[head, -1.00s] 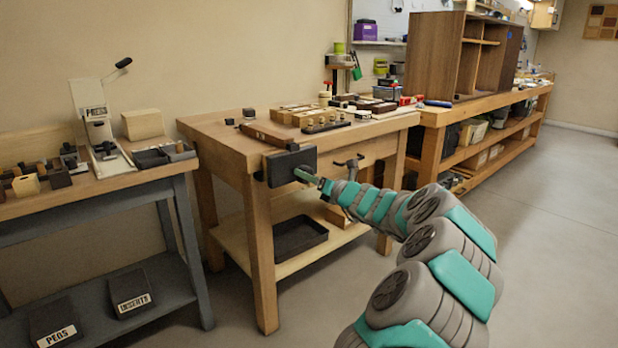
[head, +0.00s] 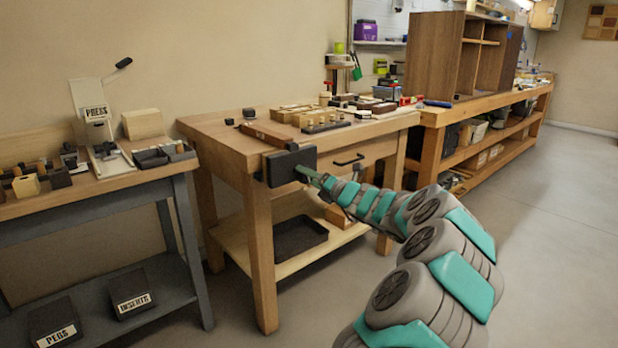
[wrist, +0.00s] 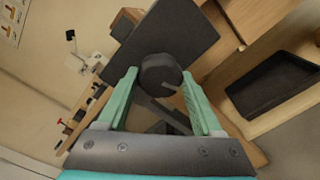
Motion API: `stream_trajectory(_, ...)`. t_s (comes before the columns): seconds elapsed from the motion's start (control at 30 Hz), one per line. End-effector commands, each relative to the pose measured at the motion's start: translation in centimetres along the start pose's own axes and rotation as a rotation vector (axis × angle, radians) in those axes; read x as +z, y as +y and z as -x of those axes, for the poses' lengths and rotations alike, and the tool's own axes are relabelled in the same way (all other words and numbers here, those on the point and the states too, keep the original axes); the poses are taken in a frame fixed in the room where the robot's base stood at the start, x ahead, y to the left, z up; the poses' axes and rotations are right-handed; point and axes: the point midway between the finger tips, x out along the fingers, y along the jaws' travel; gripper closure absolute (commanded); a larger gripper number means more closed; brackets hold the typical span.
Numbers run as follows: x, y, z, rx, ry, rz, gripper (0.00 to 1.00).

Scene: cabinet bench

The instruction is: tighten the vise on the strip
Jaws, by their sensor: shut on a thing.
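The vise shows a dark, square jaw plate (head: 289,166) at the front left corner of the middle wooden bench. The same plate (wrist: 166,38) fills the upper middle of the wrist view, with a dark round screw hub (wrist: 160,73) in front of it. My gripper (head: 304,172) is at the front of the plate. In the wrist view its teal fingers (wrist: 160,88) stand on both sides of the hub, shut on the dark vise handle bar (wrist: 166,115). A reddish-brown strip (head: 263,134) lies at the bench top just behind the jaw; its contact with the jaw is hidden.
Wooden blocks (head: 295,113) and small parts stand on the bench top (head: 217,135). A black tray (head: 299,236) lies on the lower shelf. A press (head: 96,125) stands on the left bench. The floor (head: 560,200) at the right is clear.

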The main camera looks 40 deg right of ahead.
Motion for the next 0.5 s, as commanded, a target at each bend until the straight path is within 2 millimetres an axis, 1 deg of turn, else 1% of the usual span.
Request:
stream_trajectory(0.13, 0.06, -0.08, 0.03, -0.002, -0.002, -0.019, 0.82)
stream_trajectory(0.4, 0.08, -0.10, -0.04, -0.002, -0.002, -0.249, 0.82)
stream_trajectory(0.5, 0.08, -0.11, -0.05, -0.002, -0.002, -0.277, 0.82)
